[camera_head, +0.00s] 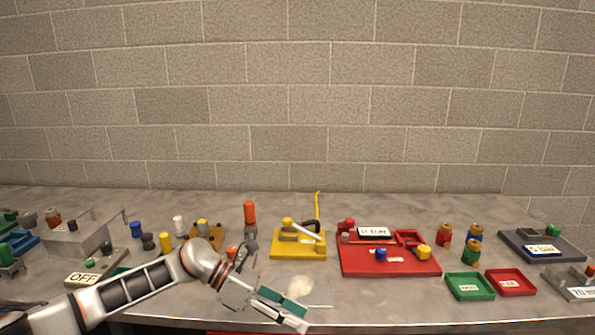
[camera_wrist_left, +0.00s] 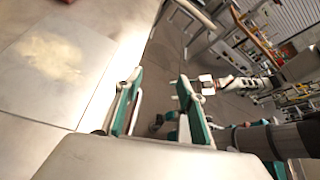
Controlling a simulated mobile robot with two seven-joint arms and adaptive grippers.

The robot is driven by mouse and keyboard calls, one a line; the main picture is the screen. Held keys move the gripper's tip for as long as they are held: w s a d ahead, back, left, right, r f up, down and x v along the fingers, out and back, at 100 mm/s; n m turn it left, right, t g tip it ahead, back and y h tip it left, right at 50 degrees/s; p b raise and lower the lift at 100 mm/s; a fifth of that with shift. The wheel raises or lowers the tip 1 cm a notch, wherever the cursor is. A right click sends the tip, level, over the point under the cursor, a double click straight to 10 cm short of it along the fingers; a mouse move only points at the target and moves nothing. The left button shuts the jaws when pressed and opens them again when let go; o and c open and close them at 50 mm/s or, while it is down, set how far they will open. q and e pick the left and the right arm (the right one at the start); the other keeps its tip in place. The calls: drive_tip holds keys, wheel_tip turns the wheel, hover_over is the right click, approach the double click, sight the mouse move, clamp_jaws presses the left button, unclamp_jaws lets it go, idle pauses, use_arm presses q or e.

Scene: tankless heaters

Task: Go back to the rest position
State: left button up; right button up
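My left gripper (camera_head: 290,305) reaches in from the left and hangs over the front edge of the table. Its two green-and-grey fingers are apart with nothing between them. In the left wrist view the same gripper (camera_wrist_left: 158,88) shows open and empty, beside the table edge and over the floor. An arm-like white and dark shape (camera_wrist_left: 232,82) shows beyond it and may be my right arm; its finger state is too small to read. The right gripper does not show in the head view.
The grey table (camera_head: 375,304) runs along a block wall. A yellow base (camera_head: 298,254), a red board (camera_head: 388,268), a green tray (camera_head: 470,286) and a red tray (camera_head: 511,282) stand on it. A grey block marked OFF (camera_head: 83,279) is near my left arm. A pale patch (camera_wrist_left: 50,55) lies on the tabletop.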

use_arm(q)
drive_tip(key=s+d+n+t+h, duration=0.5)
drive_tip(key=d+n+h, duration=0.25)
drive_tip(key=n, duration=0.45)
drive_tip(key=s+a+f+n+t+y, duration=0.3)
drive_tip(key=a+f+n+t+y, duration=0.95)
drive_tip(key=n, duration=1.25)
drive_tip(key=s+a+f+n+g+y, duration=0.4)
drive_tip(key=s+a+f+n, duration=0.6)
drive_tip(key=s+a+f, duration=0.4)
drive_tip(key=shift+s+a+f, duration=0.2)
drive_tip(key=shift+s+a, duration=0.1)
drive_tip(key=shift+s, duration=0.05)
